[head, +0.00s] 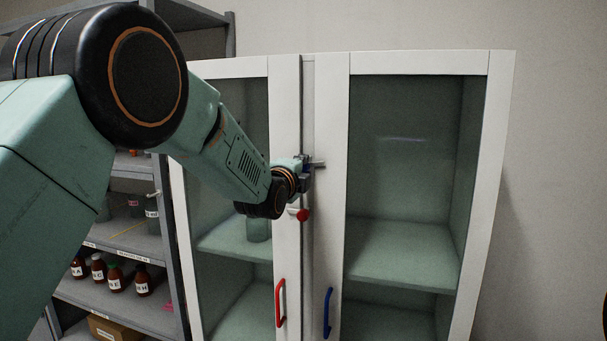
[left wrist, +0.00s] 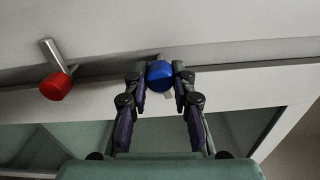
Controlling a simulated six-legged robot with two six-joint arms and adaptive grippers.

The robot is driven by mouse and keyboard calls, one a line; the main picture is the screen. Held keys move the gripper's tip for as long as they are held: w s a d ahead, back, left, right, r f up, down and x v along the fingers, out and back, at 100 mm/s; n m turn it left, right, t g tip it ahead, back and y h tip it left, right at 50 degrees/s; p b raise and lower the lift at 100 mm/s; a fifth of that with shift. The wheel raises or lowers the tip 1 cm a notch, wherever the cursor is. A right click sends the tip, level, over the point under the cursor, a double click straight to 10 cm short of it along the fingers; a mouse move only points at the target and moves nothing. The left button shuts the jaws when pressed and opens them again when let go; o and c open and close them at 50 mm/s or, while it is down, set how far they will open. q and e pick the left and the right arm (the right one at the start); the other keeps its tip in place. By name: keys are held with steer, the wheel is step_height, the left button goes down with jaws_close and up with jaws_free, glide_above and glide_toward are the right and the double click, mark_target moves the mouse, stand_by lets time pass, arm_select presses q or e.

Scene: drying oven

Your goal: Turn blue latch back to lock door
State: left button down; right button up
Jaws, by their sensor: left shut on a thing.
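The blue latch (left wrist: 160,74) shows as a round blue knob on the white door frame in the left wrist view. My left gripper (left wrist: 161,80) is shut on it, with one finger on each side of the knob. In the head view my left gripper (head: 306,172) is at the inner edge of the right door (head: 331,120), and the latch there is mostly hidden by it. The red latch (head: 300,214) sits just below on the left door; it also shows at the left in the left wrist view (left wrist: 56,84). My right gripper is not in view.
The white cabinet has glass doors, with a red handle (head: 281,303) and a blue handle (head: 327,312) low down, apart from my gripper. A grey shelf (head: 130,244) with several brown bottles stands at the left. The wall at the right is clear.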

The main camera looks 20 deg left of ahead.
arm_select(q)
steer(key=shift+a+m+b, duration=0.1)
steer(key=shift+m+b, duration=0.2)
steer(key=shift+m, duration=0.6)
steer(key=shift+r, duration=0.25)
steer(key=c, duration=1.5)
jaws_free()
steer(key=o, duration=0.4)
steer(key=shift+w+a+f, duration=0.1)
steer(key=shift+w+f, duration=0.05)
steer(key=shift+f, duration=0.05)
steer(key=shift+s, duration=0.25)
steer(key=s, duration=1.1)
steer(key=shift+s, duration=0.4)
